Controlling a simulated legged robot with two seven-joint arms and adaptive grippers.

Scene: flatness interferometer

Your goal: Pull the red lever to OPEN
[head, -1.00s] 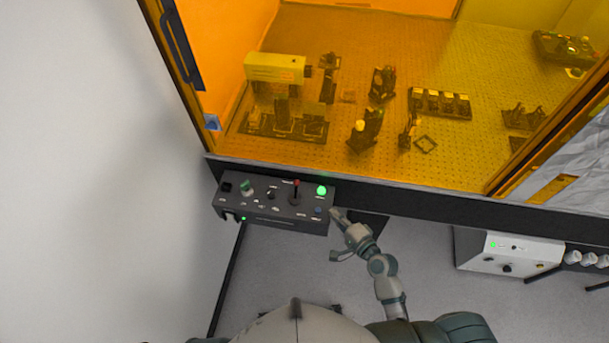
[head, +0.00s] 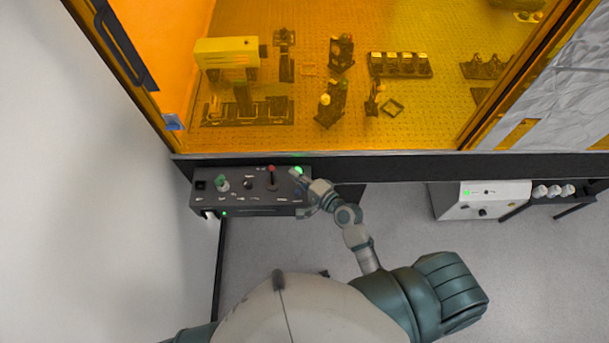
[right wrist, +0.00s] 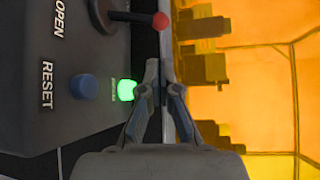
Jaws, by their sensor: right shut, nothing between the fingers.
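The red lever (head: 271,173) stands on the dark control panel (head: 232,204) below the orange enclosure. In the right wrist view its red knob (right wrist: 160,20) and dark shaft point right from a round base, at the top. The word OPEN (right wrist: 61,18) is printed left of the base. My right gripper (head: 295,175) is over the panel's right end, just right of the lever and apart from it. In the right wrist view my right gripper (right wrist: 160,72) is shut and empty, beside the lit green lamp (right wrist: 127,90). My left gripper is out of view.
A blue RESET button (right wrist: 84,86) sits close to the lamp. A green knob (head: 222,184) and a black knob (head: 248,184) are left of the lever. The enclosure's front edge (head: 400,167) runs behind the panel. A white box (head: 480,199) stands at right.

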